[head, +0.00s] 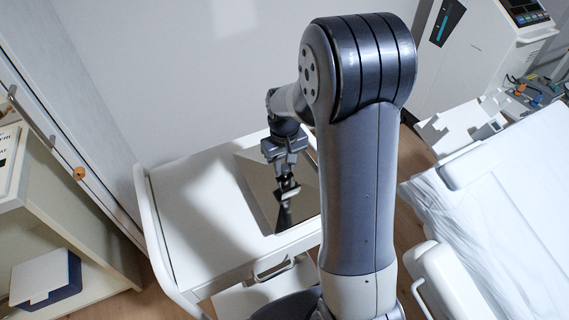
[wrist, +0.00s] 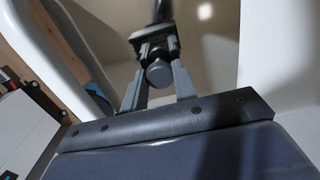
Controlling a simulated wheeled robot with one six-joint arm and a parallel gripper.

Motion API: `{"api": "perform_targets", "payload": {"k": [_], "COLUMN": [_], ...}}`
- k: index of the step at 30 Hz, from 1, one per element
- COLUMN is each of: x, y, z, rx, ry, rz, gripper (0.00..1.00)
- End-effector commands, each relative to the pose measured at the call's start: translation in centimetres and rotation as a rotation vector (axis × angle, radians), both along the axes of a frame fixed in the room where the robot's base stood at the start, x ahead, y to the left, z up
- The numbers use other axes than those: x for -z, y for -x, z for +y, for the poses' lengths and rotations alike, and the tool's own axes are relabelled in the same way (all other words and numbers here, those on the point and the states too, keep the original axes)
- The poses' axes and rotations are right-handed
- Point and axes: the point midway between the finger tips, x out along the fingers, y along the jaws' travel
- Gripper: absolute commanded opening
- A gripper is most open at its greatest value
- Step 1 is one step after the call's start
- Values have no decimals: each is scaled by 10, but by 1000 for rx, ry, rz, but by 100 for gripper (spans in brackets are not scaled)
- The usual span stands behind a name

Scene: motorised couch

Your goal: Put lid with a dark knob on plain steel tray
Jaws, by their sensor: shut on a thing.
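The plain steel tray (head: 308,197) lies flat on a white cart and mirrors what is above it. It also shows behind the fingers in the wrist view (wrist: 212,60). My gripper (head: 288,190) is low over the tray, pointing down. In the wrist view its fingers (wrist: 159,84) are shut on a small, round, dark grey piece (wrist: 158,73), which looks like the lid's knob. The rest of the lid is hard to make out. A dark shape below the gripper looks like its reflection. I cannot tell whether the lid touches the tray.
The white cart top (head: 195,210) is bare left of the tray, with a raised rail (head: 150,225) at its left edge. A covered couch (head: 500,200) stands at the right. A shelf unit (head: 70,225) stands at the left. A wall is behind the cart.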

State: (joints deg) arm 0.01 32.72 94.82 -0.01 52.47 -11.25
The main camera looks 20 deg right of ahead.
Motion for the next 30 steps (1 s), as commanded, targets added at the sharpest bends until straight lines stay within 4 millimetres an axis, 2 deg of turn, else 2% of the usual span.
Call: {"api": "perform_targets", "payload": {"k": [5, 6, 15, 23, 26, 30], "x": [0, 0, 0, -2, -11, -37], "y": [0, 0, 0, 0, -1, -1], "z": [0, 0, 0, 0, 0, 0], "rx": [0, 0, 0, 0, 0, 0], "ry": [0, 0, 0, 0, 0, 0], "rz": [-1, -1, 0, 0, -4, -7], "gripper": [0, 29, 53, 53, 53, 53]}}
